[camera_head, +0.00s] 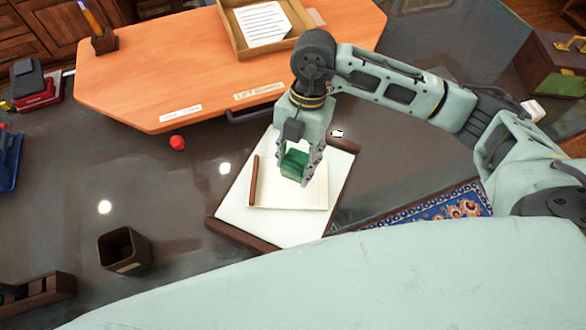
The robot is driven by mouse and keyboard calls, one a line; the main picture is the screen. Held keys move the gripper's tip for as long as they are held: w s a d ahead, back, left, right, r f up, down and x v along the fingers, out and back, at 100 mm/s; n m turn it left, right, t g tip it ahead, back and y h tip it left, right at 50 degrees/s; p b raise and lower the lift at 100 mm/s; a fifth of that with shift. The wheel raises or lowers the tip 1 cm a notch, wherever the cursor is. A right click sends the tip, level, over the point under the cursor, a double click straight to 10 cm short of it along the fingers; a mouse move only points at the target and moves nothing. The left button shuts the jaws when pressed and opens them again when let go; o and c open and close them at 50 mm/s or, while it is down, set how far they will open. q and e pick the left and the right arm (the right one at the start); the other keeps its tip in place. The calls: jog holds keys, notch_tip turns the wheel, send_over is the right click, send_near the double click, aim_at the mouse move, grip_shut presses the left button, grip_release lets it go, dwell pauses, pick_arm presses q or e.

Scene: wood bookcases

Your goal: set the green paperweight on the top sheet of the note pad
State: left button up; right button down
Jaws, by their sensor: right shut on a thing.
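The green paperweight (294,162) is a small dark green block. My right gripper (297,172) is shut on it, with a finger on either side. Both are over the note pad (302,196), a cream pad with a brown strip along its left edge. The pad lies on a white blotter (237,216) with dark brown end bars. I cannot tell whether the paperweight touches the top sheet or hangs just above it. My left gripper is not in view.
An orange wooden stand (180,80) with a paper tray (237,42) is behind the blotter. A red ball (177,142) and a dark open cup (124,250) are to the left. A patterned blue mat (445,207) lies to the right. Dark desk surface left of the blotter is mostly clear.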

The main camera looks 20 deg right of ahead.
aim_at(293, 174)
jog(key=shift+s+a+f, duration=0.15)
jog(key=shift+a+f, duration=0.15)
jog(key=shift+a, duration=0.15)
jog(key=shift+f+p, duration=0.35)
jog(key=shift+f, duration=1.6)
jog(key=c, duration=1)
grip_release()
jog(key=shift+f, duration=0.15)
jog(key=b+v, duration=0.1)
jog(key=v, duration=1.1)
jog(key=shift+b, duration=0.4)
jog(key=shift+s, duration=0.1)
jog(key=shift+s, duration=0.1)
